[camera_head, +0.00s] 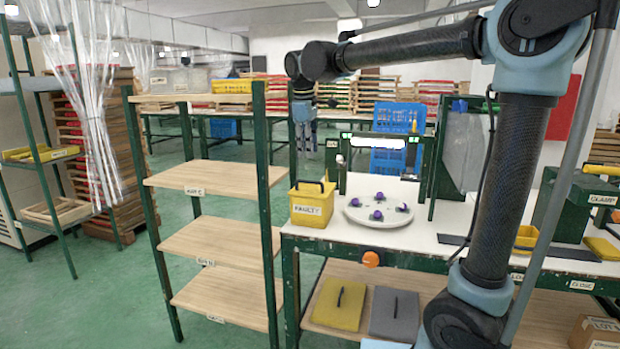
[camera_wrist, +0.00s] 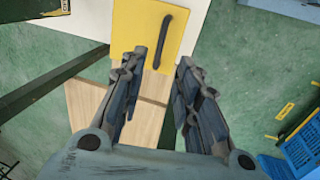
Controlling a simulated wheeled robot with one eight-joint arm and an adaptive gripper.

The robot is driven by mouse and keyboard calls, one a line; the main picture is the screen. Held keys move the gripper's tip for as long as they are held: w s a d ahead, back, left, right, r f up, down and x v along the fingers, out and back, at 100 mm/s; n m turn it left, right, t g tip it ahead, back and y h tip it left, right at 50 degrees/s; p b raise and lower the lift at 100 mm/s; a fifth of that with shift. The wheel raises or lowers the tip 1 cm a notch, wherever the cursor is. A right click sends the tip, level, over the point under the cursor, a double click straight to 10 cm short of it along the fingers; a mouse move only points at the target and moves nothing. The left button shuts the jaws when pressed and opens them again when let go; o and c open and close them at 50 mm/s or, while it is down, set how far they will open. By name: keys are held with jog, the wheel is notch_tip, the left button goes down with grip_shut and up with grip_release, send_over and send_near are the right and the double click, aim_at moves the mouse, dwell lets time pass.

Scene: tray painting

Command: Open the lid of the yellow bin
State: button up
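The yellow bin (camera_head: 311,208), labelled "FAULTY", stands at the left end of the white workbench. Its yellow lid with a dark bar handle is on top, and the lid (camera_wrist: 133,28) also shows from above in the wrist view. The dark handle (camera_wrist: 163,42) runs along the lid's right part there. My gripper (camera_head: 305,148) hangs above and behind the bin in the head view. In the wrist view my gripper (camera_wrist: 166,58) has its two fingers apart with nothing between them; the tips lie near the lid's lower edge, with the handle between them in the picture.
A round white turntable (camera_head: 375,217) with several purple-topped pieces sits right of the bin. A green post and wooden shelf rack (camera_head: 215,175) stand to the left. A yellow lid-like panel (camera_head: 338,303) and a grey one (camera_head: 394,313) lie on the lower shelf.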

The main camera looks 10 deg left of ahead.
aim_at(313, 183)
jog(key=f, duration=0.3)
jog(key=w+f, duration=0.1)
jog(key=f, duration=0.3)
jog(key=w+f, duration=0.1)
jog(key=f, duration=0.2)
jog(key=shift+d+f, duration=0.1)
jog(key=shift+f, duration=0.05)
grip_shut()
